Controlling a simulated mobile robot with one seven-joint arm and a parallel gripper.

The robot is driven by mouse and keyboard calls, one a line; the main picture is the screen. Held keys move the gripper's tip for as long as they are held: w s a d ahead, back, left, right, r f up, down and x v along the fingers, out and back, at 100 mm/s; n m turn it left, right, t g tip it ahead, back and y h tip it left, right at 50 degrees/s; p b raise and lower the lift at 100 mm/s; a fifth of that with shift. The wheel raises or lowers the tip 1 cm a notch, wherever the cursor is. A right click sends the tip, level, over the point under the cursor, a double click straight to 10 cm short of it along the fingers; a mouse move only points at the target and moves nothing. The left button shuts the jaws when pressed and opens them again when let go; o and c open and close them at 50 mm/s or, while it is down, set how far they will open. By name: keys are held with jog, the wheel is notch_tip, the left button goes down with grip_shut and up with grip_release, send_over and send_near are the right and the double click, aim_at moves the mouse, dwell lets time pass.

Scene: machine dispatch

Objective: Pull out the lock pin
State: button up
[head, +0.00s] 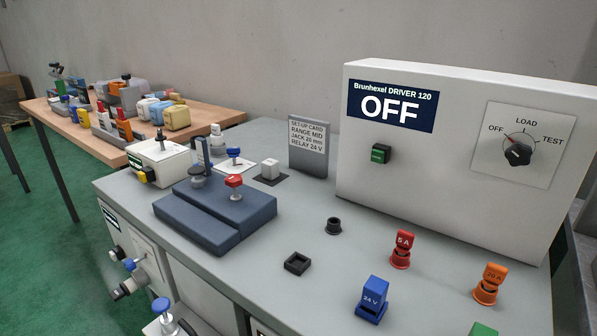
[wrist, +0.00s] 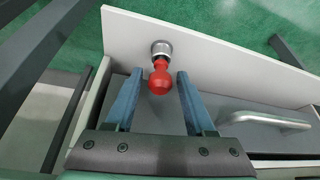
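In the wrist view, a red ball-headed pin (wrist: 159,79) stands out of a round metal collar (wrist: 161,49) on a pale panel; it looks like the lock pin. My gripper (wrist: 159,74) is open, with one blue-grey finger on each side of the red knob. A narrow gap shows between the knob and each finger, so nothing is gripped. My gripper cannot be made out in the head view. A different red-topped knob (head: 233,181) stands on the dark blue block (head: 205,225) on the bench in the head view.
A metal bar handle (wrist: 268,119) is right of the pin in the wrist view. On the bench are a white driver box (head: 450,190) reading OFF, a red 5 A piece (head: 402,247), an orange piece (head: 489,280) and a blue 24 V piece (head: 373,298).

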grip_shut()
jog(key=shift+r, duration=0.1)
jog(key=shift+r+p, duration=3)
jog(key=shift+p, duration=0.2)
jog(key=shift+r+p, duration=1.15)
